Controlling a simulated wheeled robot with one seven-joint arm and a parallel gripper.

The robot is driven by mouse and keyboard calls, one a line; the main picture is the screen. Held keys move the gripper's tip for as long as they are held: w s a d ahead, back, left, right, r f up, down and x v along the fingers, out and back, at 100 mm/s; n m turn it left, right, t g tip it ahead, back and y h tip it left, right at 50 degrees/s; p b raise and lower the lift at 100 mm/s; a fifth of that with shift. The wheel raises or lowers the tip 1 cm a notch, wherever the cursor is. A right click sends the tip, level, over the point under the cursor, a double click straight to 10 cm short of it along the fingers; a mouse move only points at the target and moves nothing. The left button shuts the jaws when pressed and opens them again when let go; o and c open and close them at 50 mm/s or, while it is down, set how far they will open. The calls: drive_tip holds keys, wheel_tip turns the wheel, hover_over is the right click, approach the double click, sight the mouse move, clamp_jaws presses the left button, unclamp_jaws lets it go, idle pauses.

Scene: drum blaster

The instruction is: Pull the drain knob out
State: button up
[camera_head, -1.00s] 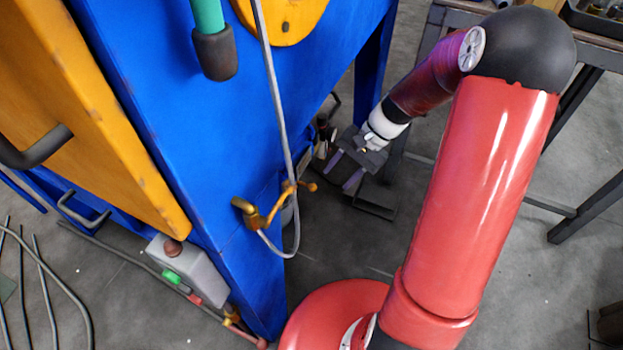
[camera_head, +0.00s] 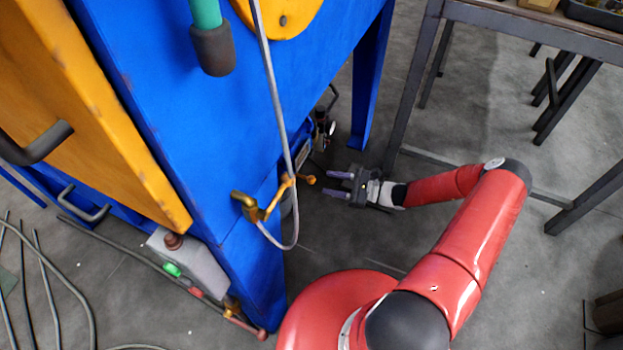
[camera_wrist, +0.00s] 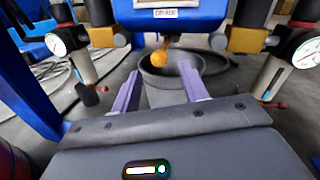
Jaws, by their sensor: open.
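The drain knob (camera_wrist: 159,58) is a small round orange-yellow ball on a short stem under the blue machine, below a small white label (camera_wrist: 165,13). In the head view a small orange ball (camera_head: 308,180), apparently the same knob, shows beside the blue leg. My gripper (camera_wrist: 160,84) has two purple fingers spread apart with nothing between them. In the wrist view the knob appears beyond the fingertips, in line with the gap. In the head view my gripper (camera_head: 328,184) points left toward the ball, a little to its right and apart from it.
A grey bucket (camera_wrist: 166,88) stands below the knob. Pressure gauges (camera_wrist: 57,44) flank it at both sides. A brass valve (camera_head: 250,208) and grey hose (camera_head: 275,110) are on the blue machine (camera_head: 215,180). A dark metal table (camera_head: 540,25) stands at the right.

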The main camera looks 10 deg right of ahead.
sight(312, 179)
drive_tip(key=x, duration=0.7)
drive_tip(key=shift+a, duration=0.1)
drive_tip(key=shift+c, duration=0.4)
drive_tip(key=shift+s, duration=0.1)
clamp_jaws()
